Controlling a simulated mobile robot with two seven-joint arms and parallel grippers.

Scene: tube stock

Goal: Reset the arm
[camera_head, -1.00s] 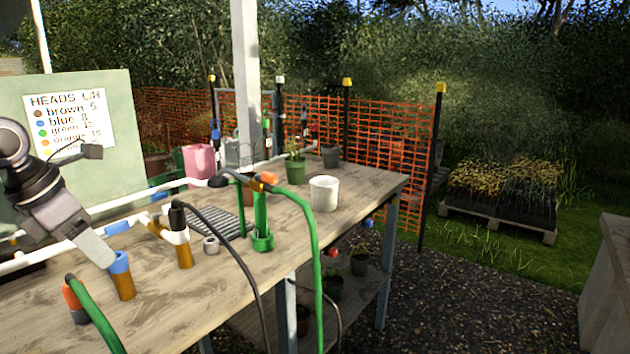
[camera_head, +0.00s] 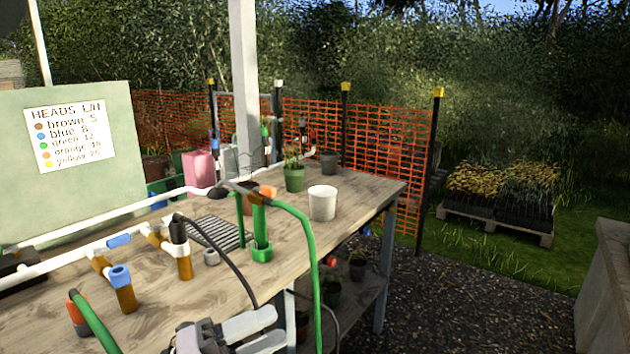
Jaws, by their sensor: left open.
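My left gripper (camera_head: 262,332) shows at the bottom edge, in front of the bench. Its pale fingers point right; it is open, with nothing visible between them. Its arm is mostly out of frame. A brown pipe piece with a blue collar (camera_head: 122,290) stands on the wooden bench (camera_head: 215,300), apart from the gripper. My right gripper is not in view.
White piping with brown and blue fittings (camera_head: 118,241) runs along the bench. A green hose (camera_head: 312,245) and a black hose (camera_head: 236,262) arch over the front edge near my gripper. A white pot (camera_head: 322,203) stands farther back.

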